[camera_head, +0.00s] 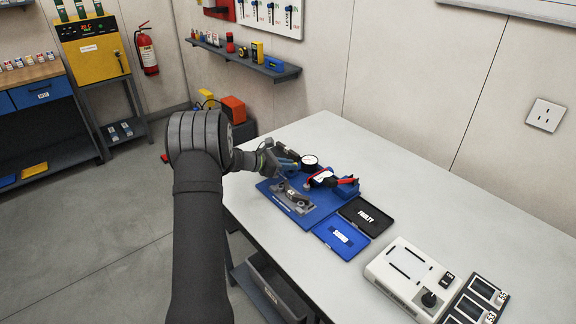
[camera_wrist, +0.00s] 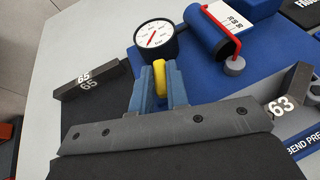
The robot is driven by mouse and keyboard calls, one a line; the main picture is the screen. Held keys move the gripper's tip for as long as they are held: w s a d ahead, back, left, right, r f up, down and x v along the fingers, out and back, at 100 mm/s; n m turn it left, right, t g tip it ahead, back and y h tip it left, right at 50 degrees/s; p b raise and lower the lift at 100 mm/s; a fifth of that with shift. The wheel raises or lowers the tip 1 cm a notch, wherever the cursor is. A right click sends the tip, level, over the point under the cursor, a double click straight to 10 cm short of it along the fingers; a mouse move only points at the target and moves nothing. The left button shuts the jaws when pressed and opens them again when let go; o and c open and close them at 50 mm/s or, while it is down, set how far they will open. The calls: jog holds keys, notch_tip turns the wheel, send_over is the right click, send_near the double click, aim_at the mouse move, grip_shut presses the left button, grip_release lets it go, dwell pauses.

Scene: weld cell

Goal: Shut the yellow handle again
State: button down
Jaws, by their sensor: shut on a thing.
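The yellow handle (camera_wrist: 160,78) stands in the middle of the wrist view, between the two blue fingers of my gripper (camera_wrist: 160,84). The fingers are shut on it from both sides. Its lower part is hidden by my gripper. In the head view my gripper (camera_head: 288,163) is at the far left part of the blue base board (camera_head: 317,217), and the handle cannot be made out there. A round dial gauge (camera_wrist: 156,38) with a red needle is just beyond the handle; it also shows in the head view (camera_head: 309,160).
Dark blocks marked 65 (camera_wrist: 92,80) and 63 (camera_wrist: 292,92) flank my gripper. A blue cylinder with a red frame (camera_wrist: 212,32) is beyond to the right. Black (camera_head: 365,216) and blue (camera_head: 341,238) trays lie beside the board. The right table surface (camera_head: 480,205) has free room.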

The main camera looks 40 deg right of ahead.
jog(key=m+g, duration=0.1)
jog(key=m+g+y, duration=0.1)
jog(key=m+g, duration=0.1)
jog(key=m+g+y, duration=0.1)
jog(key=shift+w+d+f+m+g, duration=0.1)
jog(key=shift+w+m+g, duration=0.2)
jog(key=shift+g, duration=0.1)
jog(key=shift+w+d+m+g+y, duration=0.1)
jog(key=shift+d+m+g+y, duration=0.1)
jog(key=shift+m+g+y, duration=1.6)
jog(key=shift+m+y, duration=0.4)
jog(key=shift+m, duration=0.1)
jog(key=c, duration=1.4)
grip_release()
notch_tip(320, 180, up, 4)
jog(key=shift+r, duration=0.2)
jog(key=s+d+r, duration=0.2)
jog(key=s+r, duration=0.4)
jog(key=s, duration=0.5)
jog(key=shift+s+d+r, duration=0.2)
jog(key=shift+r, duration=0.2)
